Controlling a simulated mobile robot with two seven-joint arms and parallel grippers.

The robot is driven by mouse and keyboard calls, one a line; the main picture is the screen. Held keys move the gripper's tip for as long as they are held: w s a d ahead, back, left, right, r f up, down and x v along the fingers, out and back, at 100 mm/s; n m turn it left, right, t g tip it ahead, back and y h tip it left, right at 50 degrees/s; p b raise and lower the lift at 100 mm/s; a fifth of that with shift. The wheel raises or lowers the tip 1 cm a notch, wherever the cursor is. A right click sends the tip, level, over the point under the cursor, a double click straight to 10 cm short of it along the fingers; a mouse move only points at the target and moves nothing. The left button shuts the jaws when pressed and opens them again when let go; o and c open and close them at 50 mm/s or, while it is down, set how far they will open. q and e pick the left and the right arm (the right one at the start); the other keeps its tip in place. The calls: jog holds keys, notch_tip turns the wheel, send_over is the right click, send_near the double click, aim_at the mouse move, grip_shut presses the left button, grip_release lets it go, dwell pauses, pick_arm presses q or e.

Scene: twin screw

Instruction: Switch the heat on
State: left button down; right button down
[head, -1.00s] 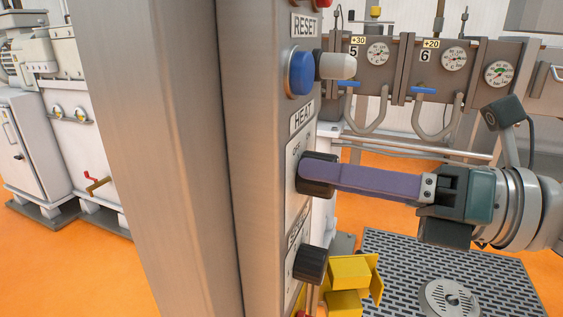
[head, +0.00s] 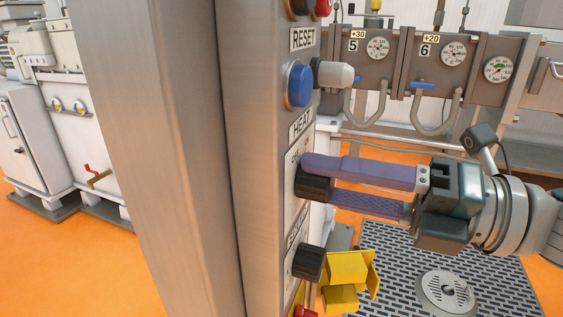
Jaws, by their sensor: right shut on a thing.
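The heat switch is a black round knob (head: 313,188) on the grey control panel, under the white HEAT label (head: 300,125). My right gripper (head: 316,178) reaches in from the right with its purple fingers. Its fingertips are at the knob, one above and one lower and partly behind it, and it is shut on the knob. The fingers hide the knob's top and part of the OFF/ON markings, so I cannot read its setting. My left gripper is not in view.
A blue RESET button (head: 299,86) is above the knob and a second black knob (head: 308,262) below it. A yellow bracket (head: 348,268) stands out low on the right. Gauges (head: 378,48) and pipes are behind.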

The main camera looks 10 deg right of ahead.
jog(key=shift+c, duration=1.5)
grip_release()
jog(key=b+v, duration=0.1)
jog(key=v, duration=0.9)
